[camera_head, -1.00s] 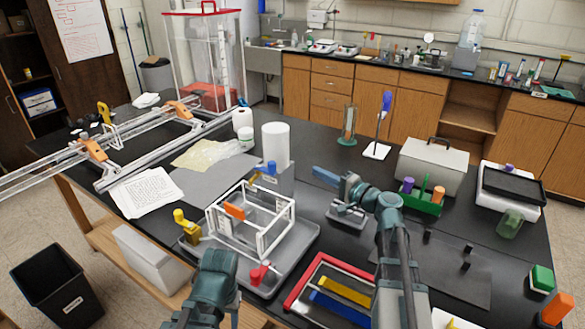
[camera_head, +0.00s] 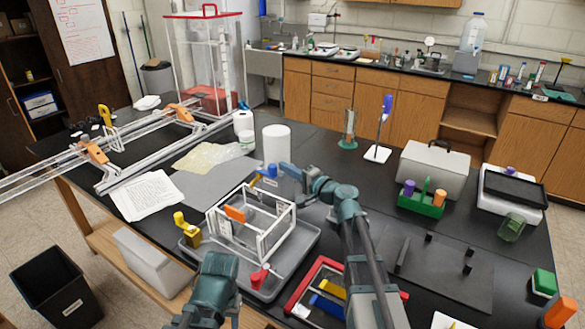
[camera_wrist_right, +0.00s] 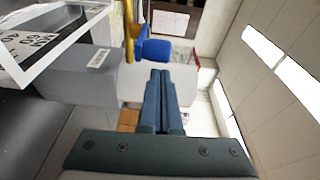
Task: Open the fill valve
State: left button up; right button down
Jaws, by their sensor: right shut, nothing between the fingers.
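A blue valve handle (camera_head: 271,169) stands at the grey block beside the white cylinder (camera_head: 276,146); it also shows in the right wrist view as a blue knob (camera_wrist_right: 155,50) with a yellow part beside it. My right gripper (camera_head: 285,169) is shut and empty, with its tips close to the blue handle. In the right wrist view its shut fingers (camera_wrist_right: 160,74) point at the blue knob; whether they touch is not clear. A yellow valve (camera_head: 184,225) and a red valve (camera_head: 259,276) sit at the tray's edges. My left arm is at the bottom; its fingers are hidden.
A white frame box (camera_head: 252,222) with an orange piece stands in the grey tray (camera_head: 305,243). A red-rimmed bin (camera_head: 303,283) lies right of it, near my right arm. A labelled grey block (camera_wrist_right: 80,78) fills the wrist view's left side. Paper (camera_head: 146,194) lies left.

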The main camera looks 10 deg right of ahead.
jog(key=shift+s+a, duration=0.1)
dwell(0.3)
jog(key=shift+s+a+m+t+h, duration=0.15)
jog(key=shift+s+m+t+h, duration=0.1)
jog(key=shift+m+t+h, duration=0.2)
